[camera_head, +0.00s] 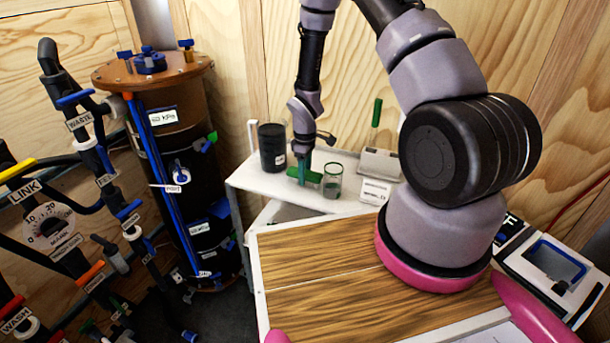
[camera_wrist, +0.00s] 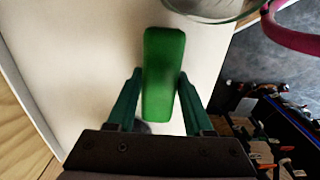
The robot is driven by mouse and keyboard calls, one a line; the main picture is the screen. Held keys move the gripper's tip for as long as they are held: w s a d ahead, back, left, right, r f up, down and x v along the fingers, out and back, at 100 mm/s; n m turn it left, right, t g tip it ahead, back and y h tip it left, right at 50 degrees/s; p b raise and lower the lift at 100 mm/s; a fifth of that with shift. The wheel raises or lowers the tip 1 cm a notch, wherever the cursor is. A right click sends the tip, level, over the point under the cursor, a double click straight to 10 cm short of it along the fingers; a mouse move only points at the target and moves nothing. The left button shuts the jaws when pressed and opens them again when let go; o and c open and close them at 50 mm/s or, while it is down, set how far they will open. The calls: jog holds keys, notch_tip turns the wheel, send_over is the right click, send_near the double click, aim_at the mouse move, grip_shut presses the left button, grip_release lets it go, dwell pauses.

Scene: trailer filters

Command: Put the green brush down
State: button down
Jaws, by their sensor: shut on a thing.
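The green brush (camera_head: 305,175) is between the fingers of my gripper (camera_head: 303,166), close over the white shelf top (camera_head: 260,178). In the wrist view its green block (camera_wrist: 163,60) lies lengthwise between the two dark green fingers of my gripper (camera_wrist: 160,82), which are shut on it. Its underside is hidden, so I cannot tell whether it touches the shelf. The clear glass jar (camera_head: 332,181) stands just right of the brush; its rim (camera_wrist: 210,17) shows at the top of the wrist view.
A black canister (camera_head: 272,148) stands behind the brush to the left. A holder block (camera_head: 379,162) with an upright green piece (camera_head: 377,113) above it is to the right. A wooden tabletop (camera_head: 315,270) lies in front. A tall dark tank (camera_head: 175,190) stands left.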

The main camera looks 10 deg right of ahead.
jog(key=shift+f, duration=0.3)
jog(key=shift+c, duration=1.4)
grip_release()
jog(key=shift+f, duration=0.1)
notch_tip(320, 180, up, 12)
jog(key=shift+r, duration=0.2)
